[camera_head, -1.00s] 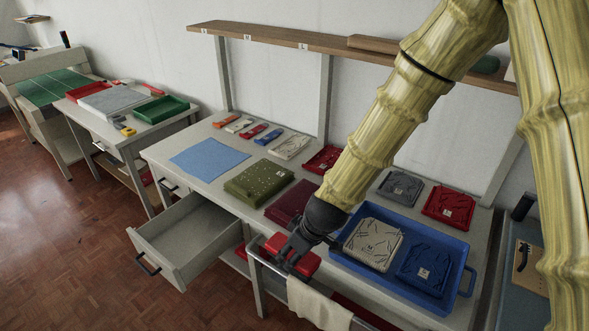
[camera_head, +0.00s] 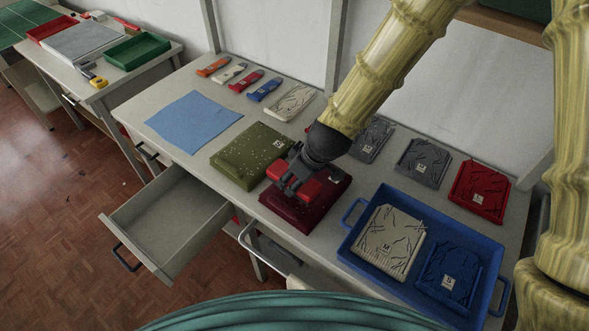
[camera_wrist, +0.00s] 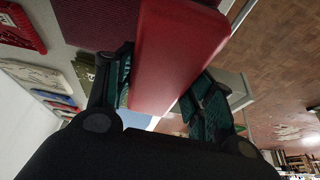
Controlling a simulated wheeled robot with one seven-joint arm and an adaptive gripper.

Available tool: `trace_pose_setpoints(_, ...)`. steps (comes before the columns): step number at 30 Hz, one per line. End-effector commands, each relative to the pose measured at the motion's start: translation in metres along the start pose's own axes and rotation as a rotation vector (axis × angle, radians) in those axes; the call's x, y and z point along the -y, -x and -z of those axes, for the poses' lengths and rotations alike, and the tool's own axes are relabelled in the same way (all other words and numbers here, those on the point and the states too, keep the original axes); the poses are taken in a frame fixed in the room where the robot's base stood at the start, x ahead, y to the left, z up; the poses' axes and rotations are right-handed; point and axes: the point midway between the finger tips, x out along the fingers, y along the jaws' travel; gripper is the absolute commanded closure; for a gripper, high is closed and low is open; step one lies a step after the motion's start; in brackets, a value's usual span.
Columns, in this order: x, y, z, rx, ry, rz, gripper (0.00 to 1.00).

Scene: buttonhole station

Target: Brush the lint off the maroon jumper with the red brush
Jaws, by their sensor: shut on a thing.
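My gripper (camera_head: 294,182) is shut on the red brush (camera_head: 311,188), which shows on both sides of the fingers. The brush also fills the middle of the wrist view (camera_wrist: 178,55). The folded maroon jumper (camera_head: 303,211) lies on the table directly below the gripper and brush, which hide its back part. A maroon knit surface shows at the upper left of the wrist view (camera_wrist: 85,18). I cannot tell whether the brush touches the jumper. Any lint on the visible part of the maroon jumper is too small to make out.
An olive jumper (camera_head: 245,150) with pale specks lies to the left. A blue cloth (camera_head: 192,119) lies beyond it. A blue tray (camera_head: 351,254) with a cream and a blue garment stands to the right. An open drawer (camera_head: 150,205) juts out at the front left.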

Motion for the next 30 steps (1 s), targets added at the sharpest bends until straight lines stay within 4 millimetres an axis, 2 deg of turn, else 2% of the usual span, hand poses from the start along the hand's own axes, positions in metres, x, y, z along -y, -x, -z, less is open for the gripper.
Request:
trace_pose_setpoints(6, -0.009, -0.03, -0.003, 0.008, -0.003, 0.01, 0.66)
trace_pose_setpoints(12, -0.01, -0.049, -0.008, 0.01, -0.003, 0.013, 0.66)
trace_pose_setpoints(19, -0.01, -0.056, -0.012, 0.01, -0.002, 0.013, 0.66)
trace_pose_setpoints(30, -0.01, -0.056, -0.011, 0.01, -0.002, 0.013, 0.66)
